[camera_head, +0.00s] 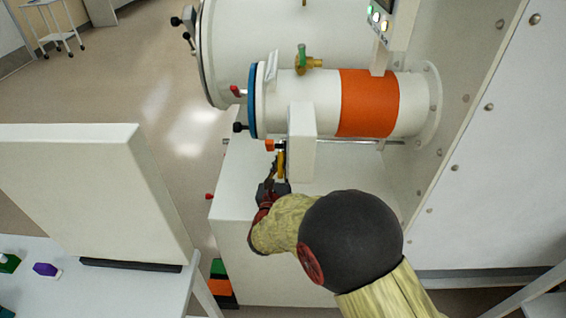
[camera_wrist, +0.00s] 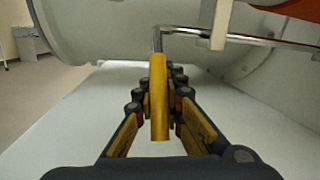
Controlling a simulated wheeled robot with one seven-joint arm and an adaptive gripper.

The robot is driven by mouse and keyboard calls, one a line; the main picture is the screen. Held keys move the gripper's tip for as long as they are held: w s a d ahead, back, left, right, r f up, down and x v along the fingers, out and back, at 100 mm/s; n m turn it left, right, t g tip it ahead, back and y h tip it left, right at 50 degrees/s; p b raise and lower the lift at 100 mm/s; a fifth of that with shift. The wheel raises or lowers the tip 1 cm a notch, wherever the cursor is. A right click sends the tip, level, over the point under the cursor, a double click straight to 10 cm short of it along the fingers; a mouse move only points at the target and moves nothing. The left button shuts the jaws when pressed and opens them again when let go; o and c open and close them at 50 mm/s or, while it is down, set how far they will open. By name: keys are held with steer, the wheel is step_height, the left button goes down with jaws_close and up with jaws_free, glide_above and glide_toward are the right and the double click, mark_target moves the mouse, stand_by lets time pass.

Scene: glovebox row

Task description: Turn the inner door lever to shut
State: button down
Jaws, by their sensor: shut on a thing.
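A yellow lever handle (camera_wrist: 159,108) stands between the fingers of my gripper (camera_wrist: 160,82) in the wrist view, on the bent end of a metal rod (camera_wrist: 240,38). My gripper is shut on this handle. In the head view the yellow lever (camera_head: 282,163) hangs just left of a white box, and my gripper (camera_head: 277,172) reaches up to it from below. The rod (camera_head: 350,141) runs right, below the small white chamber with an orange band (camera_head: 368,103). The inner door itself is not seen.
The small chamber has a blue-ringed door (camera_head: 253,100) at its left end, with a red-tipped handle (camera_head: 236,91). A white box (camera_head: 302,143) stands close right of my gripper. A larger chamber (camera_head: 232,50) lies behind. A white panel (camera_head: 75,190) stands on a table at left.

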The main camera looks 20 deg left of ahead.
steer(key=c, duration=1.8)
jaws_free()
steer(key=shift+f, duration=0.1)
steer(key=s, duration=0.4)
steer(key=s+f, duration=0.1)
steer(key=s, duration=0.3)
steer(key=s+d, duration=0.1)
steer(key=s, duration=0.2)
steer(key=shift+s+f, duration=0.25)
steer(key=shift+s, duration=0.15)
